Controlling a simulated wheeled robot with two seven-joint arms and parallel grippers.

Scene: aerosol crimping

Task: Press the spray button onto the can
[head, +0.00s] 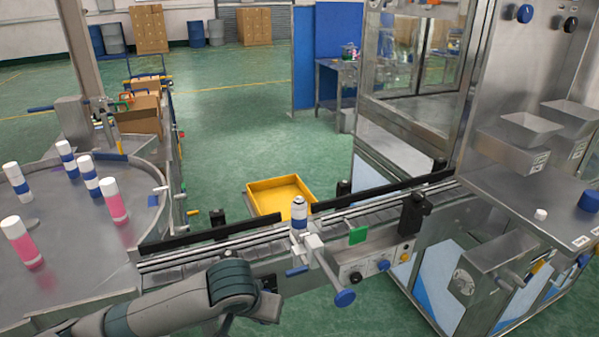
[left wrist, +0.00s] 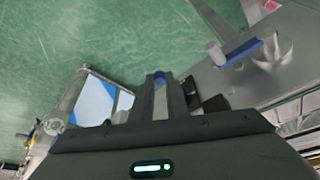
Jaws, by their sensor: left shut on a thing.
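A can (head: 299,215) with a white and blue body and a grey top stands upright at the conveyor's front edge, by a clamp with a blue knob (head: 344,298). A small white piece (head: 540,214), perhaps a spray button, sits on the steel worktop at right. My left gripper (head: 268,304) is low in front of the conveyor, left of the clamp; its fingertips are hard to make out there. In the left wrist view its fingers (left wrist: 160,88) are close together on a small blue thing (left wrist: 159,76), too small to identify. My right gripper is out of view.
Several capped cans, blue-banded and pink, stand on the round table (head: 85,255) at left. The conveyor (head: 215,250) runs towards the steel machine (head: 530,180). A yellow tray (head: 280,194) lies behind it.

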